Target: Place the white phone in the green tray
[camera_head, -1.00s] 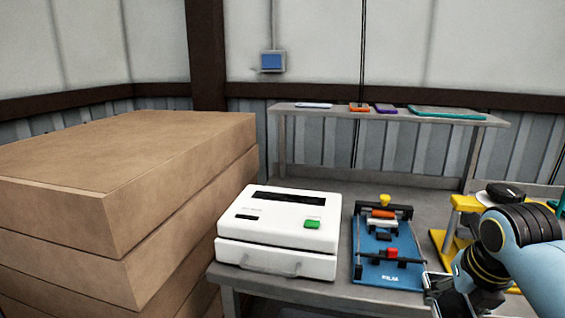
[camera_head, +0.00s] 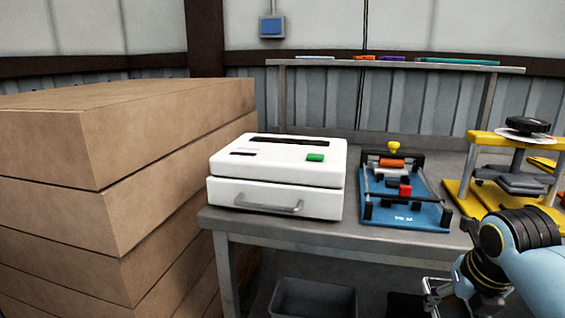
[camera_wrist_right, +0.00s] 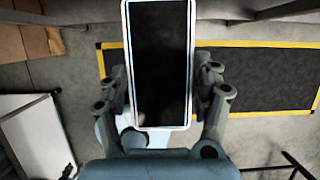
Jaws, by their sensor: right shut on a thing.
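The white phone (camera_wrist_right: 158,70), white-rimmed with a dark screen, stands upright in the right wrist view between the fingers of my right gripper (camera_wrist_right: 160,92), which is shut on it. My right gripper also shows at the lower right of the head view (camera_head: 438,292), in front of the workbench; the phone is hard to make out there. A flat teal-green thing, likely the green tray (camera_head: 455,62), lies on the raised back shelf, seen almost edge-on, well beyond the gripper. Its inside is hidden. My left gripper is not in view.
The shelf (camera_head: 400,66) also bears pale, orange and purple flat items. The workbench (camera_head: 270,226) holds a white machine (camera_head: 277,178), a blue fixture (camera_head: 405,195) and a yellow stand (camera_head: 500,190). Cartons (camera_head: 110,160) are stacked at left. A grey bin (camera_head: 312,298) sits under the bench.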

